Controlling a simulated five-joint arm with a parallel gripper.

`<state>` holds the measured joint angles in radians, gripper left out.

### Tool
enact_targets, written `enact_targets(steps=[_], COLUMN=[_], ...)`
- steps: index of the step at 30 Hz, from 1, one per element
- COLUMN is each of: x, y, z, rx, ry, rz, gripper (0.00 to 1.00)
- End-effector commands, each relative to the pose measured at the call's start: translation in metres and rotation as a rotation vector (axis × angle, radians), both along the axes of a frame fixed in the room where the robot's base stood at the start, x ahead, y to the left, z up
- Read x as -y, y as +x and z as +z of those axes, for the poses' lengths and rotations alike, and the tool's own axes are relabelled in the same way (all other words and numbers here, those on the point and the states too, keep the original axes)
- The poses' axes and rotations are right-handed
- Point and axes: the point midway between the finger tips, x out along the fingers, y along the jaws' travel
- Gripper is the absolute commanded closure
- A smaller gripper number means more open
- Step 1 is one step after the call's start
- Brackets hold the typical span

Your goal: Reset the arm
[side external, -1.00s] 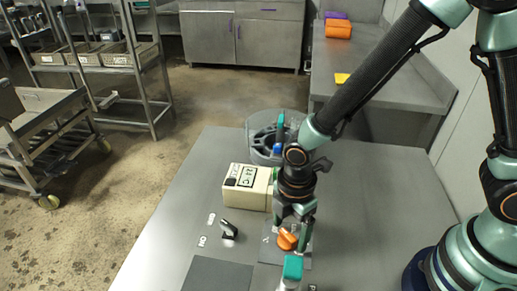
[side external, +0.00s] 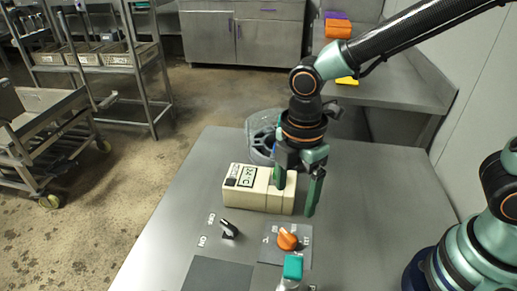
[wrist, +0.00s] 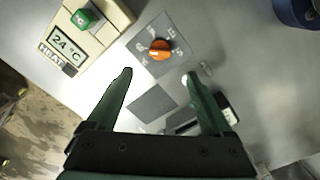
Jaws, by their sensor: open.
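My gripper (side external: 296,196) hangs fingers down above the table, beside and in front of the cream control box. Its two green fingers are apart with nothing between them; they also show spread in the wrist view (wrist: 158,76). The cream box (side external: 246,198) has a display reading 24 °C, and a green button (wrist: 82,18) and HEAT label show in the wrist view. Below the gripper, an orange knob (side external: 287,239) sits on a grey marked plate, clear of the fingers. It also shows in the wrist view (wrist: 160,49).
A black lever switch (side external: 228,229) stands left of the orange knob. A teal-topped part (side external: 293,267) is at the table's front. A grey round vessel (side external: 260,135) stands behind the box. The table's right side (side external: 375,190) is clear. A trolley (side external: 45,140) stands on the floor at left.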

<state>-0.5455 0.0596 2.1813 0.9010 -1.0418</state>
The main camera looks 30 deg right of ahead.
Motion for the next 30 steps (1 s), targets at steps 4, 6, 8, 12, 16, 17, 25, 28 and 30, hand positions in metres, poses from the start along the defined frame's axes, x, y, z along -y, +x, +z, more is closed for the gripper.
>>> enact_targets(steps=[4,6,8,12,16,17,25,28,30], x=[0.000,0.000,0.000,0.002,0.017,0.024,0.102,0.129,0.144], y=[0.000,0.000,0.000,0.001,0.008,0.010,0.018,0.014,0.011], z=[0.003,0.003,0.003,0.005,0.019,0.024,0.078,0.093,0.101], rx=[0.001,0.001,0.001,0.006,0.045,0.059,0.232,0.289,0.323], ry=[0.001,0.000,0.000,0.003,0.029,0.038,0.186,0.250,0.294], rz=[0.000,0.000,0.000,-0.016,-0.153,-0.208,-0.892,-1.131,-1.272], gripper=[0.15,0.15,0.15,0.15,0.15,0.15,0.15,0.15,0.15])
